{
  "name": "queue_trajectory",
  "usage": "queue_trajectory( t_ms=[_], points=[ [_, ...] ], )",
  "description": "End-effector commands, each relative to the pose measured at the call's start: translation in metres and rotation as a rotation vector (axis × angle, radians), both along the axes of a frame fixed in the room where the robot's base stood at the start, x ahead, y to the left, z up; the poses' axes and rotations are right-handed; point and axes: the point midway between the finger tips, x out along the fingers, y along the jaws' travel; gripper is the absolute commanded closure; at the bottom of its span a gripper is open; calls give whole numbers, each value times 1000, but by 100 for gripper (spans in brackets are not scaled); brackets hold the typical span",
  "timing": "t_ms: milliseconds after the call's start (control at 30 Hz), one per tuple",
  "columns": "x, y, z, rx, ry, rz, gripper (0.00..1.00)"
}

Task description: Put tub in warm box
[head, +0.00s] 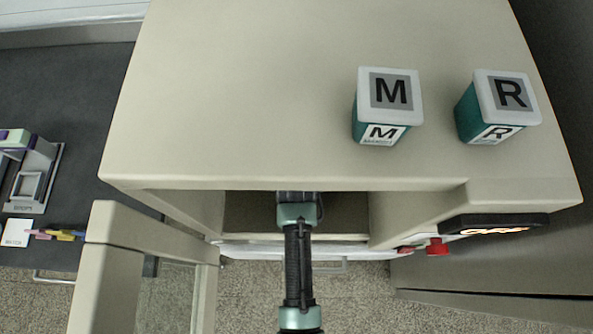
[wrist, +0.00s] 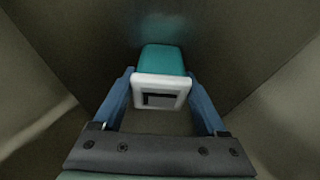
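The tub (wrist: 162,60) has a teal body and a white lid with a dark square on it. It shows in the wrist view between the two blue fingers of my gripper (wrist: 161,90). The fingers lie against both sides of the tub, with no clear gap. The lid faces the camera; its letter is not readable. In the head view my arm reaches into the open front of the beige warm box (head: 250,110), and the fingers and tub are hidden inside. I cannot tell whether the tub rests on the box floor.
Two other teal tubs, marked M (head: 388,105) and R (head: 497,106), stand on top of the box. The box door (head: 105,275) is open at the left. A red knob (head: 437,246) and a dark display (head: 495,225) are at the front right. A dark counter (head: 62,85) is at the left.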

Motion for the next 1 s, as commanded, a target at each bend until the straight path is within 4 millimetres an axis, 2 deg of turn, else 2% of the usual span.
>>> queue_trajectory(
  t_ms=[33,100,133,467,800,1000],
  points=[
    [0,0,0,0,0,0,15],
    [0,0,0,0,0,0,3],
    [0,0,0,0,0,0,0],
    [-1,0,8,0,0,1,0],
    [-19,0,52,0,-2,0,0],
    [-27,0,70,0,-1,0,0]
  ],
)
